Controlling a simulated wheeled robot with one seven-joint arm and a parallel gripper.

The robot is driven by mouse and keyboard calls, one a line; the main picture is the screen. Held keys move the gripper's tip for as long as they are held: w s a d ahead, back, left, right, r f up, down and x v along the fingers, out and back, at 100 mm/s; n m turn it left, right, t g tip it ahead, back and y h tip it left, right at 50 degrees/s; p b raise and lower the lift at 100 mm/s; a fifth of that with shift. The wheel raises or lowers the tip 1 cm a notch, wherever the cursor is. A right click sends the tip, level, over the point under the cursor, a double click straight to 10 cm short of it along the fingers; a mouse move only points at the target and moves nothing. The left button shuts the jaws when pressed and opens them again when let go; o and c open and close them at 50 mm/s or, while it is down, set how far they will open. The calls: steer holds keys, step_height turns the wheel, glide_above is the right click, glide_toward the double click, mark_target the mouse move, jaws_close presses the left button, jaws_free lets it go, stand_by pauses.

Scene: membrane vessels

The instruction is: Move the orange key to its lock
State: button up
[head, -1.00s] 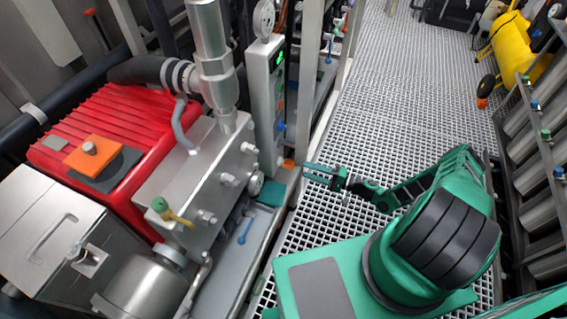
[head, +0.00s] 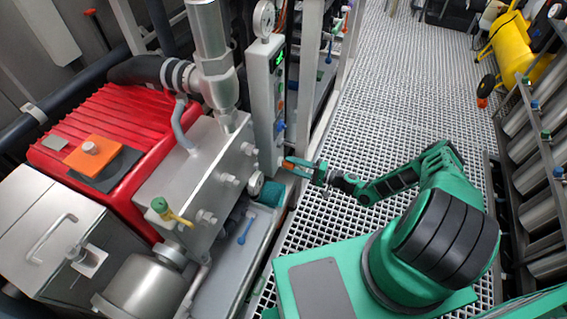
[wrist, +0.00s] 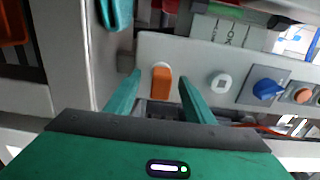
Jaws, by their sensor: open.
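The orange key (wrist: 162,84) shows in the wrist view as a small upright orange piece on a pale mount against the light grey panel. It lies between the two green fingers of my gripper (wrist: 158,80), which is open; I cannot tell whether either finger touches it. In the head view the orange key (head: 288,165) is a small orange patch at the foot of the panel, with my gripper (head: 300,166) at its right. A pale round fitting (wrist: 221,83) sits right of the key on the panel; I cannot tell if it is the lock.
A blue knob (wrist: 267,89) and an orange button (wrist: 303,95) are farther right on the panel. A teal piece (wrist: 116,12) hangs at upper left. A red ribbed machine (head: 120,120) stands at left.

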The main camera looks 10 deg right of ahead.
mark_target(294, 166)
steer(key=shift+w+a, duration=0.3)
steer(key=shift+a, duration=0.1)
stand_by(1.0)
jaws_close()
steer(key=shift+s+d, duration=0.1)
steer(key=shift+d, duration=0.05)
steer(key=shift+v, duration=2.85)
steer(key=shift+r, duration=0.1)
